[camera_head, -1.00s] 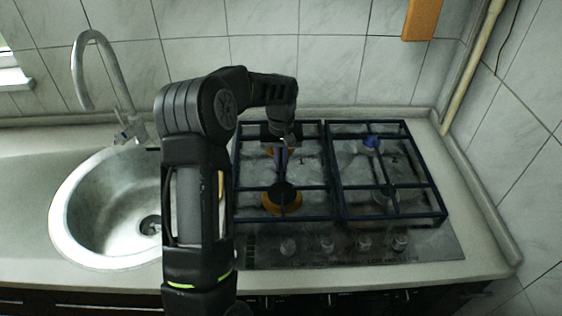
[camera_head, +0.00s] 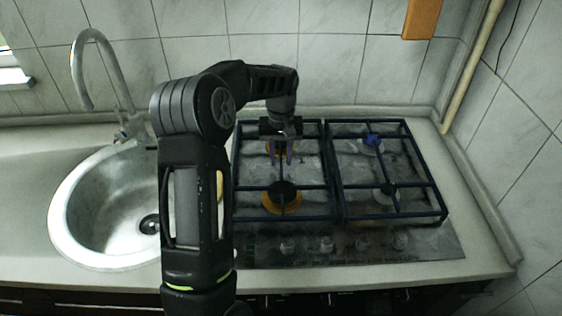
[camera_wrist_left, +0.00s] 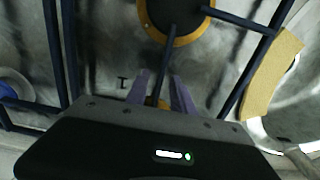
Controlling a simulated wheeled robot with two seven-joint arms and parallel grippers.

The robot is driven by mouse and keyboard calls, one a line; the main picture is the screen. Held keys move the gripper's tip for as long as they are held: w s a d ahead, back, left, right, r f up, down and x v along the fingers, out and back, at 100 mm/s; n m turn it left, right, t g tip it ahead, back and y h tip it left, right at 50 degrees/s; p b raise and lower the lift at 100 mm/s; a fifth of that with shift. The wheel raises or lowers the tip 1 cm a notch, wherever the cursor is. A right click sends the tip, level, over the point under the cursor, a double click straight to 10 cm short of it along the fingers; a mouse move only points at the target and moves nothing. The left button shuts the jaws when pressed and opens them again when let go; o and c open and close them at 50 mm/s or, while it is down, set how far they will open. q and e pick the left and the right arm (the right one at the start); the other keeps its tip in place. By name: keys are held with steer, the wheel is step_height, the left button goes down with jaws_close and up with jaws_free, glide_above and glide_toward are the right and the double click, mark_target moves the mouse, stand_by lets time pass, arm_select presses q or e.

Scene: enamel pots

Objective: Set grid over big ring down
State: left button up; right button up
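The dark blue left grid (camera_head: 310,218) lies over the left half of the hob, above the big ring (camera_head: 282,197), which has a black cap and orange-yellow rim. The ring also shows at the top of the left wrist view (camera_wrist_left: 178,40). The grid looks flat and level with the right grid. My left gripper (camera_head: 280,152) points down over the rear of the left grid. In the left wrist view its purple fingers (camera_wrist_left: 160,92) stand apart, one on each side of a grid bar (camera_wrist_left: 170,55); touch cannot be told. My right gripper is not in view.
The right grid (camera_head: 392,217) stands close beside the left one, with a blue-capped burner (camera_head: 372,139) under it. Several knobs line the hob front. A round sink (camera_head: 95,215) with a tall tap is at the left. Tiled walls stand behind and right.

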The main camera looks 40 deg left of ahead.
mark_target(281, 160)
arm_select(q)
step_height(281, 160, up, 10)
steer(key=shift+b, duration=0.45)
stand_by(0.7)
